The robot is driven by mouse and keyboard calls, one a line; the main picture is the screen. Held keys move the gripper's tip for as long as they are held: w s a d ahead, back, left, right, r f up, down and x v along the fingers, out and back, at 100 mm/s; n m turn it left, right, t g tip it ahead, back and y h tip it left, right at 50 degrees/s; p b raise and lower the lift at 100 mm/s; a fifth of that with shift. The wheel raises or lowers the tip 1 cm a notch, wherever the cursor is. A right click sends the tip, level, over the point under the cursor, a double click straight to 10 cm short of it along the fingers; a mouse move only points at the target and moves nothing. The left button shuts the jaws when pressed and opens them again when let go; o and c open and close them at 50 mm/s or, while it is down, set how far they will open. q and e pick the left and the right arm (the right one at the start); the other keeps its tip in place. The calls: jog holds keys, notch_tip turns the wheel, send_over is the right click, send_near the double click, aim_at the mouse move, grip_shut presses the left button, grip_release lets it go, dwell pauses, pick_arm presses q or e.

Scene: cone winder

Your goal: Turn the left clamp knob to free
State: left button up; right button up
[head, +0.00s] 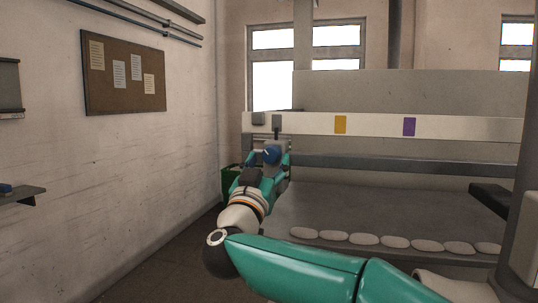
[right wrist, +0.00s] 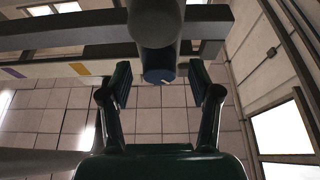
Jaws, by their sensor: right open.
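The left clamp knob (head: 271,154) is a blue round knob at the left end of the machine, below the white rail. In the right wrist view the blue knob (right wrist: 160,76) shows at the end of a grey rounded housing (right wrist: 155,22), with a small pale mark on it. My right gripper (head: 269,162) is at the knob and partly hides what lies around it. In the right wrist view its two dark green fingers (right wrist: 161,86) stand apart on either side of the knob, with a visible gap on both sides. My left gripper is not in view.
The white rail (head: 375,126) carries a yellow plate (head: 340,125) and a purple plate (head: 409,127). Several pale rounded pieces (head: 367,239) lie in a row along the machine's front.

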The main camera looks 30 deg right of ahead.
jog(key=shift+w+d+r, duration=0.1)
jog(key=shift+w+d, duration=0.05)
jog(key=shift+d, duration=0.1)
